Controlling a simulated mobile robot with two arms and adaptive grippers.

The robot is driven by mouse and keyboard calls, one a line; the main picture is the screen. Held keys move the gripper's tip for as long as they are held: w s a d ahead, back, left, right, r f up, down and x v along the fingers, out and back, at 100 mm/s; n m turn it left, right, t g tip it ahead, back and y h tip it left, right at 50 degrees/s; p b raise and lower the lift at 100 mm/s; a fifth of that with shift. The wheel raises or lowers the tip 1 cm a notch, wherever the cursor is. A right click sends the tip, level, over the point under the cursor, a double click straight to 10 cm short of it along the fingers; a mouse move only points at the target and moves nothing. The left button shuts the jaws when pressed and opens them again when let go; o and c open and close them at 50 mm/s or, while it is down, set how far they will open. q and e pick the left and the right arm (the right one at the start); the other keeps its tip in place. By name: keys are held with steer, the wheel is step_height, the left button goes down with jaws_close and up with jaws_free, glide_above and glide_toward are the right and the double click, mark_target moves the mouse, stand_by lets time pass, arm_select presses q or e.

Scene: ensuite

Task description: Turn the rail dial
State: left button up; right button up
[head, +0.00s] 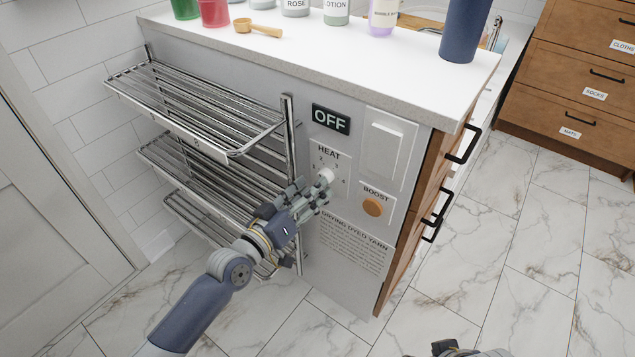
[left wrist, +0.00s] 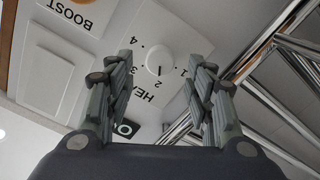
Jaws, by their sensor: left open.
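The rail dial (head: 326,175) is a small white knob on the HEAT plate (head: 329,157), on the end panel of the counter. In the left wrist view the dial (left wrist: 159,66) sits among the numbers 1 to 4, and its dark mark points toward the 2. My left gripper (head: 314,192) is open at the dial. In the left wrist view its fingers (left wrist: 164,68) stand on either side of the knob, with gaps showing. The display above the plate (head: 331,119) reads OFF. My right gripper (head: 459,350) shows only partly at the bottom edge.
A chrome towel rail (head: 200,110) with several tiers stands close left of the dial. A white rocker switch (head: 384,140) and an orange BOOST button (head: 373,205) are to the right. Bottles and a wooden scoop (head: 257,28) stand on the counter above. The marble floor at right is clear.

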arm_select(q)
steer(key=v, duration=0.8)
